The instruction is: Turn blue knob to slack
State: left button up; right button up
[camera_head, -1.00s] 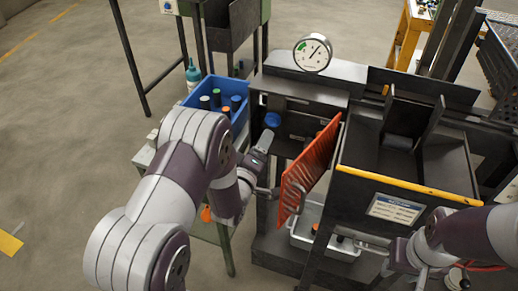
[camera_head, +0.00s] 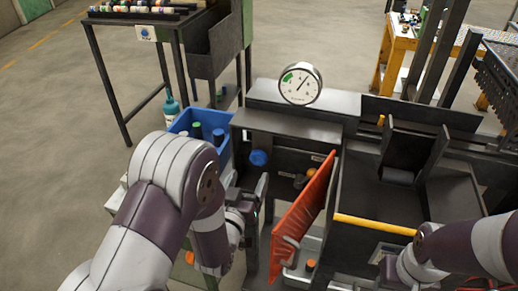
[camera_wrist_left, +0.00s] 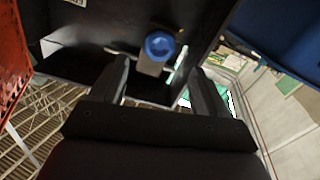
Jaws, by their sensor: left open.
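The blue knob (camera_head: 258,158) sits on the dark front of the furnace machine, left of the orange-red ribbed panel.
A blue bin (camera_head: 186,122) with several capped bottles stands left of the machine. The orange-red panel (camera_head: 303,205) stands close right of my left gripper. A dark open box with a yellow front edge (camera_head: 372,224) is at right. Open floor lies at left.

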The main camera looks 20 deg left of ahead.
aim_at(257, 159)
pick_arm(q)
jog(key=w, duration=1)
jog(key=shift+w+d+p, duration=0.25)
jog(key=shift+p, duration=0.05)
jog(key=c, duration=0.9)
jog(key=shift+f+n+b, duration=0.15)
jog(key=shift+n+b, duration=0.15)
jog(key=shift+b, duration=0.25)
jog(key=shift+c, duration=0.3)
jog(key=shift+r, duration=0.2)
jog(key=o, duration=1)
jog(key=shift+c, duration=0.2)
